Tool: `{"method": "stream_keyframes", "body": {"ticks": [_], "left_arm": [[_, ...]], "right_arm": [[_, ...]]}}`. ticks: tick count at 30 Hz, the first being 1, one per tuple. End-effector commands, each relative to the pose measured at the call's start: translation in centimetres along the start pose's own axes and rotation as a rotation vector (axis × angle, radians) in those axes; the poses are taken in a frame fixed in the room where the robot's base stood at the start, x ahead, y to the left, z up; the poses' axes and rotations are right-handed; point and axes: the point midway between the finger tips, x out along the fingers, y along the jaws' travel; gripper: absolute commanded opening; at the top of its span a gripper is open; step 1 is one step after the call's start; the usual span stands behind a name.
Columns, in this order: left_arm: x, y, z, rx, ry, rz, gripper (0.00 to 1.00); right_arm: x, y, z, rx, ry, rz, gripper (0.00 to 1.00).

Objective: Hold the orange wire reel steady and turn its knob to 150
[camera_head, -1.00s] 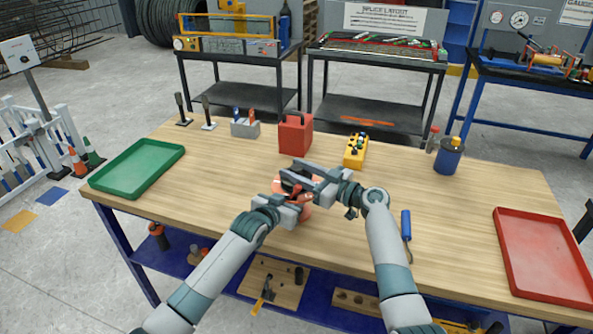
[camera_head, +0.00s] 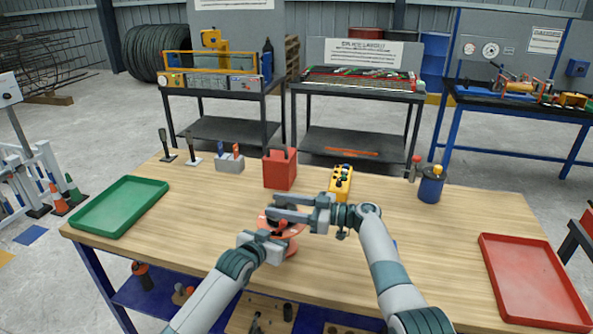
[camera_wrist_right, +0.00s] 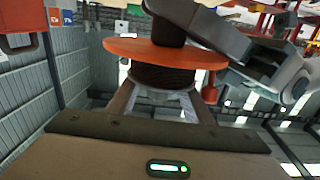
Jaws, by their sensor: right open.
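The orange wire reel (camera_head: 292,246) stands on the wooden table, partly hidden by both grippers. In the right wrist view its orange flange (camera_wrist_right: 150,53) sits above dark windings, with a dark round knob (camera_wrist_right: 168,28) on top; the knob's setting cannot be read. My right gripper (camera_head: 277,208) is open, its fingers reaching left at the reel's top; contact with the knob is unclear. My left gripper (camera_head: 264,238) is at the reel's left side; whether its fingers are closed on the reel is hidden.
A red can (camera_head: 280,170), a yellow box with knobs (camera_head: 340,183) and a blue canister (camera_head: 431,186) stand behind the reel. A green tray (camera_head: 116,205) is at left, a red tray (camera_head: 527,276) at right. The table between reel and red tray is mostly clear.

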Motion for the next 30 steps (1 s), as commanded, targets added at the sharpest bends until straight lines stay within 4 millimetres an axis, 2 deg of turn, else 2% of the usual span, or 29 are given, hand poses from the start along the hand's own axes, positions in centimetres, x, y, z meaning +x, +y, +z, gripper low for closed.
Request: {"method": "stream_keyframes", "body": {"ticks": [11,20,30], "left_arm": [[0.0,0.0,0.0,0.0,0.001,0.0,0.0],[0.0,0.0,0.0,0.0,0.001,0.0,0.0],[0.0,0.0,0.0,0.0,0.001,0.0,0.0]], "right_arm": [[-0.2,0.1,-0.2,0.0,0.005,-0.094,0.46],[-4.1,0.4,-0.1,-0.001,0.004,-0.09,0.46],[-9.6,0.9,-0.1,-0.001,0.005,-0.088,0.46]]}}
